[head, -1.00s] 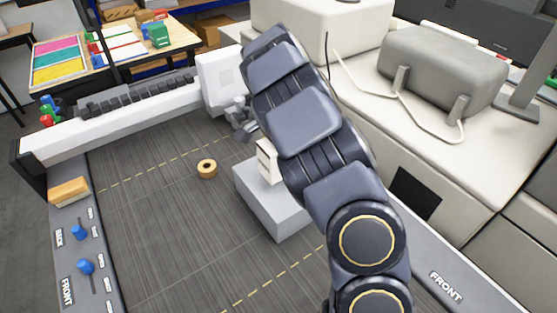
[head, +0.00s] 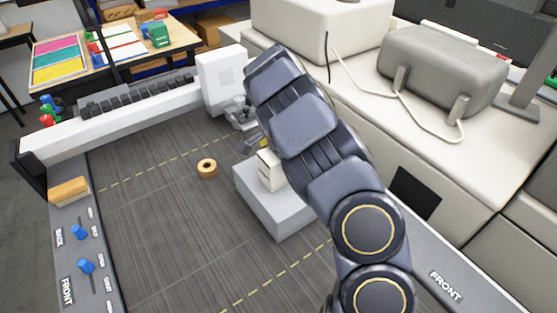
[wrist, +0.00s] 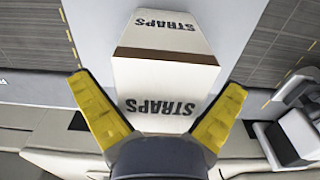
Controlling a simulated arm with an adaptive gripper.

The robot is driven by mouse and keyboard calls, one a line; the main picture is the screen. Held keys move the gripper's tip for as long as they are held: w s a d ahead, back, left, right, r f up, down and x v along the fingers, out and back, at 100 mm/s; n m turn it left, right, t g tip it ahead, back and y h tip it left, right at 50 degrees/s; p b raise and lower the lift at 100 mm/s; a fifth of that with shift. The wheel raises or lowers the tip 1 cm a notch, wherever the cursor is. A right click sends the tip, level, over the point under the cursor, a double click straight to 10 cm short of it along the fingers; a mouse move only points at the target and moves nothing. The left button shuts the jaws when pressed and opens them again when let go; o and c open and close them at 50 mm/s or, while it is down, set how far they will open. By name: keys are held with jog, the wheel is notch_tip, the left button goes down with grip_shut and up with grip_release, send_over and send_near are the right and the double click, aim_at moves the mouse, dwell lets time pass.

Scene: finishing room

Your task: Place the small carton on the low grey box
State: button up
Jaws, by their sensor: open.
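The small carton (head: 268,169) is off-white with a brown strip and stands on the low grey box (head: 277,211), partly hidden by my arm in the head view. In the wrist view the carton (wrist: 165,69) shows "STRAPS" on two faces, with the grey box's pale top (wrist: 228,22) beside it. My gripper (wrist: 160,110) is open, with one yellow finger on each side of the carton's near end and gaps visible between fingers and carton. In the head view only a bit of my gripper (head: 256,144) shows behind the carton.
A tape roll (head: 207,168) lies on the dark bed left of the grey box. A wood-backed brush (head: 69,190) and blue knobs (head: 85,266) are at the left edge. A white machine (head: 222,80) stands behind. The bed's left middle is clear.

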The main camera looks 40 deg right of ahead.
jog(key=shift+r, duration=0.1)
notch_tip(320, 180, up, 12)
jog(key=shift+f, duration=0.15)
jog(key=shift+s+r, duration=0.1)
jog(key=shift+r, duration=0.2)
jog(key=s+a+r+n+g, duration=0.1)
jog(key=s+a+r+n, duration=0.3)
jog(key=s+a, duration=0.45)
jog(key=s+a+r+n, duration=0.2)
jog(key=s+a+n, duration=0.55)
jog(key=s, duration=0.25)
jog(key=s+a+f+n, duration=0.1)
jog(key=s+a+n, duration=0.1)
jog(key=s, duration=0.3)
jog(key=s+a+f+n, duration=0.1)
jog(key=s+a+n, duration=0.1)
jog(key=s+n, duration=0.2)
jog(key=shift+s+a+f+g, duration=0.3)
jog(key=shift+s+a, duration=0.1)
jog(key=shift+s, duration=0.4)
jog(key=shift+n, duration=0.25)
